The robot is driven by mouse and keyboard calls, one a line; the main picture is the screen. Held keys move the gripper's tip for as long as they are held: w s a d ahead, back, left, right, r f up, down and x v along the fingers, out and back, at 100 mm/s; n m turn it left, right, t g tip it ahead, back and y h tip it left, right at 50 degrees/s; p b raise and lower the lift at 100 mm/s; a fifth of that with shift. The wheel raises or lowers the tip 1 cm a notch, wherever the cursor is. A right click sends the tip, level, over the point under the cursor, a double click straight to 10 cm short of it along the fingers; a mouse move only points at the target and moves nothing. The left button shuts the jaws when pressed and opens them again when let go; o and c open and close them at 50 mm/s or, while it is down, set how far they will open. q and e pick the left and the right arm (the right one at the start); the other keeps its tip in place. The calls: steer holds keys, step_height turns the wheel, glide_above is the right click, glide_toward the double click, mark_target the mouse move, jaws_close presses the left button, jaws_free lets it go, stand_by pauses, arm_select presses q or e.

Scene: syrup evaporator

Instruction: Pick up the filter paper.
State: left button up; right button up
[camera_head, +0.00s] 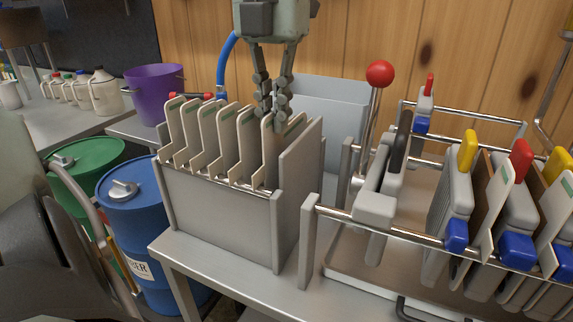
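Several cream filter papers with green marks stand upright in a row in a grey metal rack (225,215). The rightmost filter paper (270,150) stands near the rack's right wall. My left gripper (272,112) points down from the top of the view, with its fingertips close together at the top edge of that rightmost paper. The fingertips overlap the paper in this view, so I cannot tell whether they grip it. The paper still sits low in the rack, level with the others. My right gripper is not in view.
To the right is a filter press with a red-knobbed lever (380,74), rails and plates with coloured handles. A pale grey bin (325,95) stands behind the rack. A purple bucket (153,90), a blue drum (140,215) and a green drum (88,165) are on the left.

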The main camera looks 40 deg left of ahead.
mark_target(274, 136)
arm_select(q)
step_height(274, 136, down, 4)
steer(key=shift+f, duration=0.15)
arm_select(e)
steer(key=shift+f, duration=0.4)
arm_select(q)
jaws_close()
steer(key=shift+r, duration=0.5)
step_height(274, 136, up, 8)
steer(key=shift+r, duration=0.25)
step_height(274, 136, up, 9)
steer(key=p, duration=0.1)
steer(key=shift+f, duration=0.15)
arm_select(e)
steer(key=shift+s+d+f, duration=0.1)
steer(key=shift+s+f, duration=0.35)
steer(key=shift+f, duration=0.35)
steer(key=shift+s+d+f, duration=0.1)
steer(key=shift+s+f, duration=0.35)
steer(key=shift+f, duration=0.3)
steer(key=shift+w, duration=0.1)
